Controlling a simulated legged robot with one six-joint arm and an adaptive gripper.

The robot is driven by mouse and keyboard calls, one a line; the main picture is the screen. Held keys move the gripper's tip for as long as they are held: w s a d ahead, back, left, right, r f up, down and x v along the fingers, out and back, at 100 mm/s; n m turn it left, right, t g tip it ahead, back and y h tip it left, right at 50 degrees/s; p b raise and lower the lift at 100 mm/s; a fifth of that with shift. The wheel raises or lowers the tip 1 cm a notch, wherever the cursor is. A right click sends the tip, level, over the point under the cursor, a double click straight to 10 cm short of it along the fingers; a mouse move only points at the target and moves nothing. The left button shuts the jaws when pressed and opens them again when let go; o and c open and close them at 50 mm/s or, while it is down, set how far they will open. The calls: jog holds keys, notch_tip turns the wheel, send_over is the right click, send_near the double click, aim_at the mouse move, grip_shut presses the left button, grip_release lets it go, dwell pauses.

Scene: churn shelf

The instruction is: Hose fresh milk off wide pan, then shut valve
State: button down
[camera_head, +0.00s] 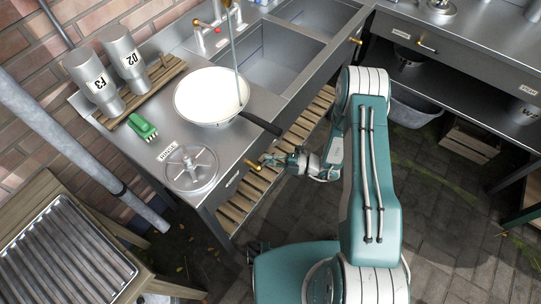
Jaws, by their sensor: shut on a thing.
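The wide pan (205,97) sits on the steel counter beside the sink, its inside white and its dark handle (262,125) reaching past the counter's front edge. A thin grey line (236,60), hose or stream, runs from the tap area down into the pan; I cannot tell which. Red-knobbed tap fittings (218,29) stand behind the pan. My gripper (268,160) is at the counter front, below the pan handle, shut on the small brass knob (254,163). The fingertips are small here, and whether milk is left in the pan is unclear.
A round steel lid with a handle (190,168) and a green brush (142,126) lie on the counter's left. Steel canisters (92,80) stand on a wooden rack behind. Sink basins (270,58) are at right. A slatted shelf (240,200) is below; paved floor lies right.

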jog(key=shift+s+a+f+m, duration=0.1)
jog(key=shift+a+f+m, duration=0.1)
jog(key=shift+m, duration=0.2)
jog(key=c, duration=0.7)
grip_release()
jog(key=shift+a, duration=0.1)
jog(key=v, duration=1.2)
jog(key=shift+f, duration=0.25)
